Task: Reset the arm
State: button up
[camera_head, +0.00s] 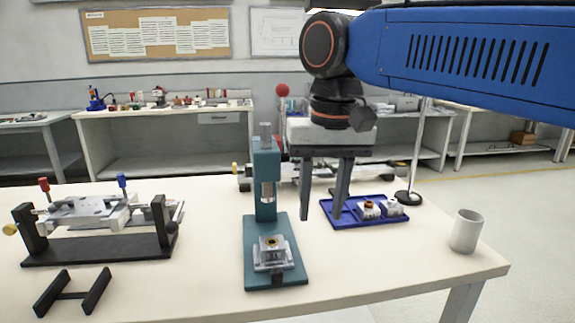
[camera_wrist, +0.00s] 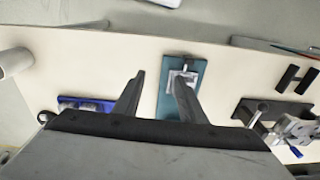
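My gripper (camera_head: 322,205) hangs above the table with its two fingers pointing down and a gap between them. It is open, and nothing shows between the fingertips. My blue arm reaches in from the upper right.
The teal press (camera_head: 262,222) holds a metal block with a brass-coloured centre (camera_head: 271,253). A blue tray (camera_head: 350,218) holds small parts. A grey cup (camera_head: 466,231) stands near the right edge. A clamp fixture (camera_head: 100,213) and a black stand (camera_head: 72,295) are at left.

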jog(key=s+d+f+t, duration=0.2)
jog(key=s+d+f, duration=0.2)
jog(key=d+f, duration=0.7)
jog(key=s+d+f+m+t, duration=0.1)
jog(key=s+d+f, duration=0.3)
jog(key=d+f, duration=0.8)
jog(key=shift+s+d+f+m+t+h, duration=0.15)
jog(key=shift+d+m+t+h, duration=0.15)
jog(key=shift+t, duration=0.2)
